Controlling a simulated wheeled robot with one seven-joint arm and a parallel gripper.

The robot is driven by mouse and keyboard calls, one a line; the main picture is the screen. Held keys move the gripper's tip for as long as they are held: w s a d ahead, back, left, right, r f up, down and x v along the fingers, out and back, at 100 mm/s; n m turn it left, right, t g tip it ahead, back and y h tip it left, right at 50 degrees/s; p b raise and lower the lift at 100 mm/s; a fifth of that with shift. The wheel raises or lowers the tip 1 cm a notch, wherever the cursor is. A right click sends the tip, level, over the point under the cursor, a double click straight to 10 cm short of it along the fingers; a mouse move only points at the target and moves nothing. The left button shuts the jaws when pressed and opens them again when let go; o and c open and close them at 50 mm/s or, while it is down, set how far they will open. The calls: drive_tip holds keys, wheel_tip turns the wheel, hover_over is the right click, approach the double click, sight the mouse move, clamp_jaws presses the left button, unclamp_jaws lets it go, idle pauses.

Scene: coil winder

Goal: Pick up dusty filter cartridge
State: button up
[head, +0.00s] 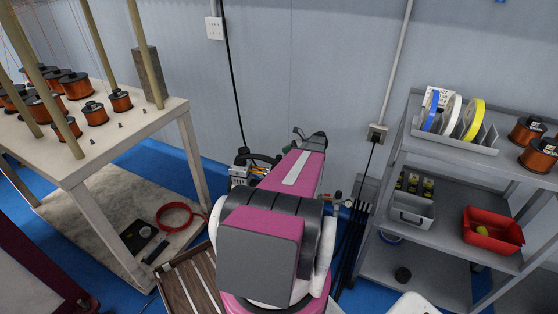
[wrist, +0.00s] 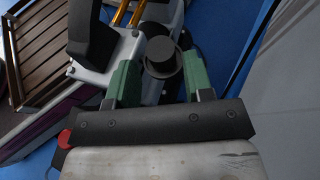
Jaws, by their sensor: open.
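My gripper (wrist: 161,56) shows in the wrist view with its two green fingers spread apart. A dark grey, round, rimmed piece (wrist: 163,66) shows between the fingers. It may be the dusty filter cartridge, but I cannot tell for sure, nor whether the fingers touch it. In the head view my own arm hides most of what is in front of it, and I cannot make out the gripper clearly.
A grey shelf rack (head: 440,228) at the right holds a red bin (head: 493,232), a grey bin (head: 410,209) and spools. A white bench (head: 135,126) with copper spools stands at the left. A slatted wooden crate (head: 187,283), also in the wrist view (wrist: 50,50), lies near my arm.

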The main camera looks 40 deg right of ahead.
sight(279, 159)
drive_tip(key=shift+x, duration=1.5)
drive_tip(key=c, duration=0.7)
